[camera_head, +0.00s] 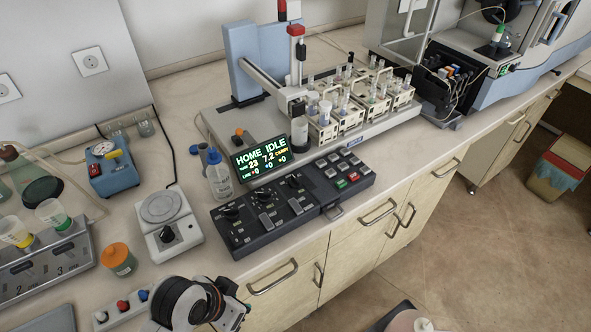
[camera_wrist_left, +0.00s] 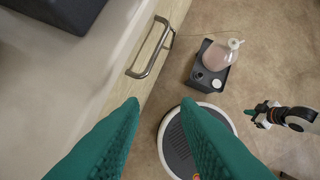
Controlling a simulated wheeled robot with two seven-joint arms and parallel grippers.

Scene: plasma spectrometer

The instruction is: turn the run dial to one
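The black control panel (camera_head: 290,205) lies along the front of the bench. It carries several black dials, including a left one (camera_head: 230,213), a middle one (camera_head: 263,190) and a right one (camera_head: 293,181); their labels are too small to read, so I cannot tell which is the run dial. The display (camera_head: 261,157) behind it reads "HOME IDLE". My left arm enters at the bottom of the head view. In the left wrist view my left gripper (camera_wrist_left: 160,103) has its teal fingers apart and empty, over the floor before the drawers. My right gripper (camera_wrist_left: 262,112) shows small at the right; its opening is unclear.
A hotplate (camera_head: 165,222) and an orange-capped jar (camera_head: 119,259) stand left of the panel. A wash bottle (camera_head: 218,172) stands just behind it. The autosampler racks (camera_head: 345,112) are farther back. Drawer handles (camera_head: 273,279) project below the bench edge.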

